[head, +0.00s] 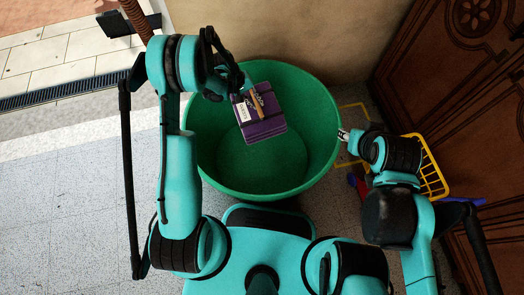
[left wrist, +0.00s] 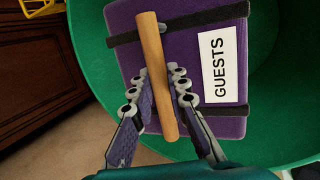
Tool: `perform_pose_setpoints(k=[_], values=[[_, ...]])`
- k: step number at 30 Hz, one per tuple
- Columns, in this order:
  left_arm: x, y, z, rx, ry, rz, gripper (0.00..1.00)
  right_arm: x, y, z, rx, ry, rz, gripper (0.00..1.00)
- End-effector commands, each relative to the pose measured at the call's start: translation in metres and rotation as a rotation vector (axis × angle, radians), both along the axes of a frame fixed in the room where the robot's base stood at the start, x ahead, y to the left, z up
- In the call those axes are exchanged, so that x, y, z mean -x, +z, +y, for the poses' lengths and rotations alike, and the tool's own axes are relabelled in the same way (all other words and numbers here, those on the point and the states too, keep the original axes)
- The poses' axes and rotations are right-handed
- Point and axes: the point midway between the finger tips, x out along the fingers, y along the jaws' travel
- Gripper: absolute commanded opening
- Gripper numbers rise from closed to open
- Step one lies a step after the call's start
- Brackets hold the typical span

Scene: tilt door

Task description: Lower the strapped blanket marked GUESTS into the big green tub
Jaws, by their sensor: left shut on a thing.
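The purple strapped blanket (head: 264,118) has dark straps, a wooden handle (left wrist: 156,78) and a white label reading GUESTS (left wrist: 217,64). In the head view it appears over the inside of the big green tub (head: 218,158), near the tub's far side. My left gripper (head: 242,88) is shut on the wooden handle; the left wrist view shows its fingers on both sides of the handle. Whether the blanket touches the tub cannot be told. My right gripper (head: 343,135) is at the tub's right rim, away from the blanket; its fingers are too small to read.
A yellow basket (head: 433,168) stands on the floor right of the tub, behind my right arm. A carved wooden door (head: 440,60) is at the right and a beige wall (head: 290,35) behind. The tiled floor (head: 60,200) at the left is clear.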

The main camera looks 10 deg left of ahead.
Motion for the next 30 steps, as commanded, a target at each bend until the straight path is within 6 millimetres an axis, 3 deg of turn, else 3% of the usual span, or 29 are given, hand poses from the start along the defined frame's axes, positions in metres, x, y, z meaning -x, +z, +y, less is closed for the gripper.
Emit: perform_pose_setpoints(k=[11, 12, 14, 24, 30], values=[[0.0, -0.007, 0.0, 0.001, 0.0, 0.0, 0.0, 0.0, -0.004, 0.0, 0.0, 0.0, 0.0, 0.4], [0.0, -0.007, 0.0, 0.001, 0.0, 0.0, 0.26, 0.0, -0.004, 0.0, 0.0, 0.0, 0.0, 0.4], [0.0, -0.007, 0.0, 0.001, 0.0, 0.0, 0.4, 0.0, -0.004, 0.0, 0.0, 0.0, 0.0, 0.4], [0.0, -0.005, 0.001, 0.0, 0.0, 0.0, 0.4, 0.0, -0.004, 0.0, 0.0, 0.0, 0.0, 0.4], [0.002, 0.021, 0.013, 0.0, 0.002, 0.0, 0.4, 0.0, -0.004, 0.0, 0.0, 0.0, 0.0, 0.4]])
